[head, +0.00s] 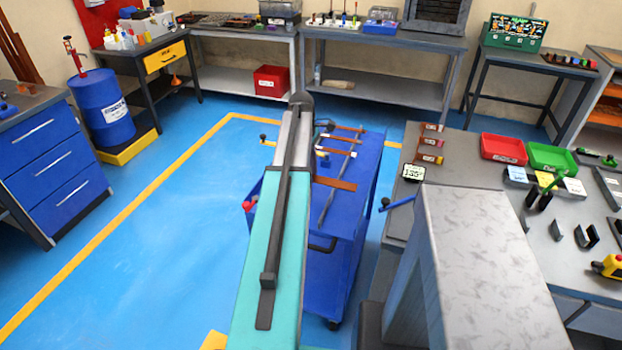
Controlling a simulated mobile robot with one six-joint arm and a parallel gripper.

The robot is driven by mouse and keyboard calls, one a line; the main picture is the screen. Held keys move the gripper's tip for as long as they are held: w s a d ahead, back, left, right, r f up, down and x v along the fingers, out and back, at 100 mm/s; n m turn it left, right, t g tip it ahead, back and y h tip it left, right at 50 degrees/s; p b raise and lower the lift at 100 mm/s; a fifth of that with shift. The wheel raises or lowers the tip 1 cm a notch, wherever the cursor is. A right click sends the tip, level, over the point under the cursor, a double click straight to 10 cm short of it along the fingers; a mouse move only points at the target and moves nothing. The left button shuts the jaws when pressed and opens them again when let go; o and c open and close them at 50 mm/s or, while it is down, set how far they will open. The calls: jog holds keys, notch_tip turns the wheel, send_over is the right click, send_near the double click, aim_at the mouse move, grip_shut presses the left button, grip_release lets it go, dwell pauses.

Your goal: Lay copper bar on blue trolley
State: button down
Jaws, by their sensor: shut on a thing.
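The blue trolley (347,222) stands in the middle, beyond and to the right of my arm. Several copper-coloured bars show over its top: a wider one (336,183) comes out from behind my arm, and thinner ones (338,151) and (347,128) lie farther back. A grey rail runs lengthwise beneath or beside them; I cannot tell whether each bar rests on it. My arm reaches forward over the trolley's left part and covers that side. My gripper is hidden behind the arm, so its jaws and anything in them cannot be seen.
A grey workbench (465,150) stands right of the trolley, with red (503,149) and green (551,158) bins and a blue-handled lever (399,203). A blue drum (103,110) and blue drawer cabinet (65,165) stand left. Blue floor left of the trolley is clear.

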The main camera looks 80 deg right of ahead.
jog(key=shift+f+p, duration=0.4)
jog(key=shift+f, duration=1.45)
jog(key=shift+f, duration=0.4)
jog(key=c, duration=1.3)
grip_release()
jog(key=shift+r, duration=0.1)
jog(key=shift+w+d+r+b, duration=0.1)
jog(key=shift+w+r+b, duration=0.25)
jog(key=shift+r, duration=1.75)
jog(key=shift+w+r+b, duration=0.1)
jog(key=shift+r+b, duration=0.4)
jog(key=shift+r, duration=1.55)
jog(key=shift+w+d+r+b, duration=0.1)
jog(key=shift+w+r+b, duration=0.25)
jog(key=shift+r, duration=1.75)
jog(key=shift+s, duration=0.1)
